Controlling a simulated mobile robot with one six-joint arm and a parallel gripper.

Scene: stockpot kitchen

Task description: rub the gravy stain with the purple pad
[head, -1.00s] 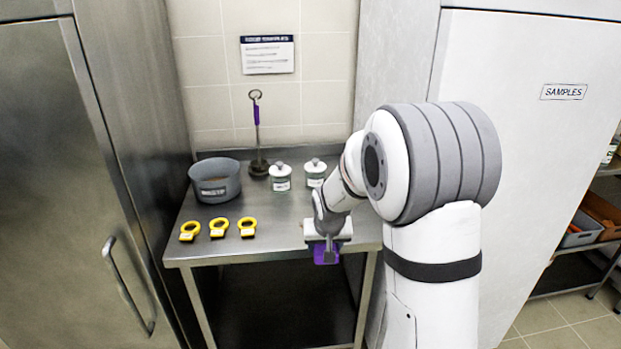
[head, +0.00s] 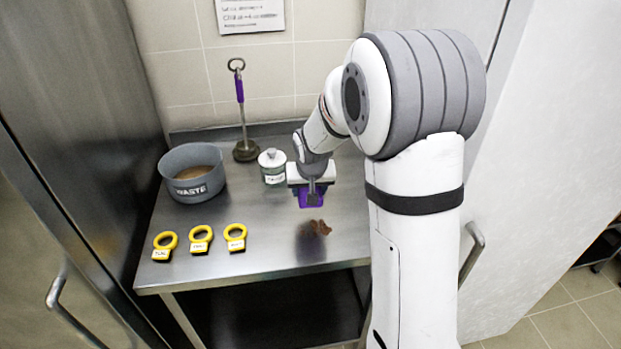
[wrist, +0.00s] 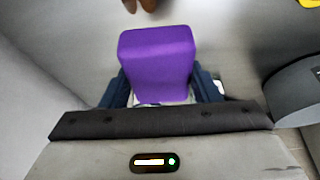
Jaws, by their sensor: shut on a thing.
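My gripper (head: 311,184) is shut on the purple pad (head: 311,197), which hangs below it over the right part of the steel table. The pad's purple face fills the middle of the wrist view (wrist: 157,62), between the dark fingers. The brown gravy stain (head: 319,227) lies on the table top, a little nearer the front edge than the pad and apart from it in the picture. A brown patch, apparently the stain (wrist: 147,4), shows at the top edge of the wrist view. I cannot tell how high the pad is above the table.
A grey WASTE pot (head: 192,187) stands at the left of the steel table (head: 264,255). Behind are a purple-handled tool (head: 240,95) on a round base and a white-lidded jar (head: 272,166). Yellow ring tags (head: 200,239) lie in front. Tall cabinets flank the table.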

